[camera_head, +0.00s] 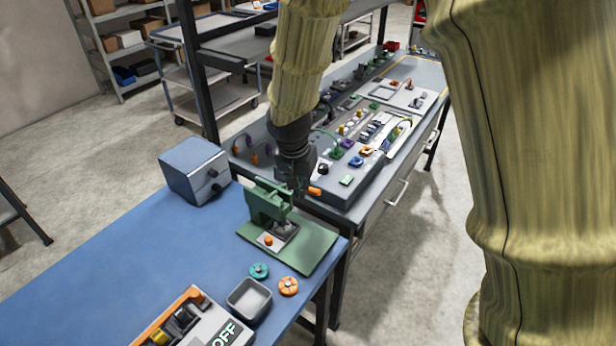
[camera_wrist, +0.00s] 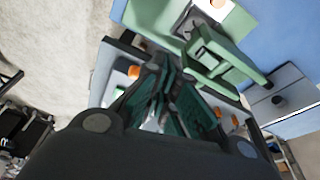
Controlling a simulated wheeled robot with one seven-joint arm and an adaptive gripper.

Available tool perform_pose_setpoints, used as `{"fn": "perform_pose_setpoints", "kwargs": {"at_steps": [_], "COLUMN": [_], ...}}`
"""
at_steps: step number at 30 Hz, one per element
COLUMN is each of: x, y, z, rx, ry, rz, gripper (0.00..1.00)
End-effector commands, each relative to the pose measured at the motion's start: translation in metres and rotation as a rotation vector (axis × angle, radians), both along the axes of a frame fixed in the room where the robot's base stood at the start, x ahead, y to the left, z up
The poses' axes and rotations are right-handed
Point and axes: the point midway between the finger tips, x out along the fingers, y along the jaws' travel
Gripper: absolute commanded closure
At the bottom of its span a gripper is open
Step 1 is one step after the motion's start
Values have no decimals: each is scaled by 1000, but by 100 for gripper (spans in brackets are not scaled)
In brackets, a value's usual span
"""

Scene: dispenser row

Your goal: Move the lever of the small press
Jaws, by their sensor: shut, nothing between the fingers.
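The small green press (camera_head: 266,203) stands on a green base plate (camera_head: 313,249) at the right end of the blue bench. An orange grip (camera_head: 314,191) shows beside the press, next to my gripper; I take it for the lever's end, but its link to the press is hidden. My gripper (camera_head: 298,186) is shut and empty, pointing down just right of the press head. In the wrist view the press (camera_wrist: 222,50) lies above and right of my shut fingers (camera_wrist: 160,78). Whether the fingers touch the lever cannot be told.
A blue-grey box (camera_head: 194,170) stands left of the press. A grey tray (camera_head: 249,300), a teal ring (camera_head: 259,271) and an orange ring (camera_head: 288,286) lie in front. A grey panel with knobs and connectors (camera_head: 345,180) stands close behind my gripper on the neighbouring bench.

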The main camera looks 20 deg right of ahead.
Motion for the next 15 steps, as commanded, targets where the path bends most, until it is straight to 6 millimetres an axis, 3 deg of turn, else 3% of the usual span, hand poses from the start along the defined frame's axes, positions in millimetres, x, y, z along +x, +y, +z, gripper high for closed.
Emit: {"fn": "perform_pose_setpoints", "kwargs": {"at_steps": [15], "x": [-13], "y": [11], "z": [68], "rx": [1], "ry": [-4], "rz": [0], "gripper": [100]}}
